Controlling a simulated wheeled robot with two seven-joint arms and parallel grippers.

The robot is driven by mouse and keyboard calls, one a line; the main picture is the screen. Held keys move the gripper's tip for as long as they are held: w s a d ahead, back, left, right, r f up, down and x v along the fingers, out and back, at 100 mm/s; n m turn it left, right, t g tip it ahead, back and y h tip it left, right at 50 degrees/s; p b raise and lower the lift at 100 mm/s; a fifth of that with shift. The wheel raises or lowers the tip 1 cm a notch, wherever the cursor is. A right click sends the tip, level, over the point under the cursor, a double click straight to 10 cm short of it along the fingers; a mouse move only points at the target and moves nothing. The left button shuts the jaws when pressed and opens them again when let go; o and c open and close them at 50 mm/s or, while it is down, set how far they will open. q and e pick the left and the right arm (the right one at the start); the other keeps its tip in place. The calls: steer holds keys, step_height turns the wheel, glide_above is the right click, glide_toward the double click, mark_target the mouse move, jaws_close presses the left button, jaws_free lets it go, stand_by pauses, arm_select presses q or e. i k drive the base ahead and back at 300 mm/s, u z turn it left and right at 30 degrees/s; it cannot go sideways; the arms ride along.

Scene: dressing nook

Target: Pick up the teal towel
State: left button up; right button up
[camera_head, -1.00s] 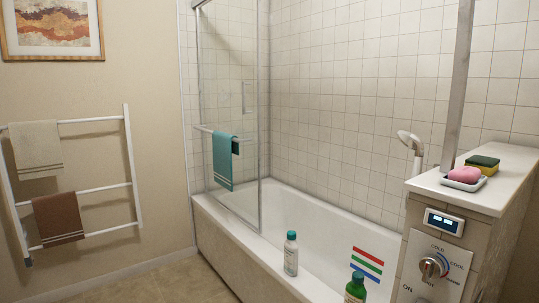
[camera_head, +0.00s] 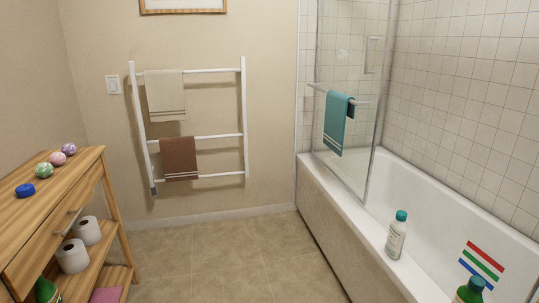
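The teal towel (camera_head: 337,122) hangs folded over the metal bar (camera_head: 362,102) on the glass shower screen, with pale stripes near its lower edge. The screen stands at the far end of the white bathtub (camera_head: 440,217). The towel is in plain view in the head view. Neither of my grippers is in view.
A white rack (camera_head: 246,118) on the back wall holds a beige towel (camera_head: 165,95) and a brown towel (camera_head: 179,159). A teal-capped bottle (camera_head: 396,236) and a green bottle (camera_head: 471,290) stand on the tub's edge. A wooden cabinet (camera_head: 50,215) stands left. The tiled floor (camera_head: 222,262) between is clear.

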mark_target(338, 107)
steer(key=u, duration=0.6)
steer(key=i, duration=4.2)
steer(key=z, duration=1.9)
steer(key=i, duration=1)
steer(key=z, duration=0.85)
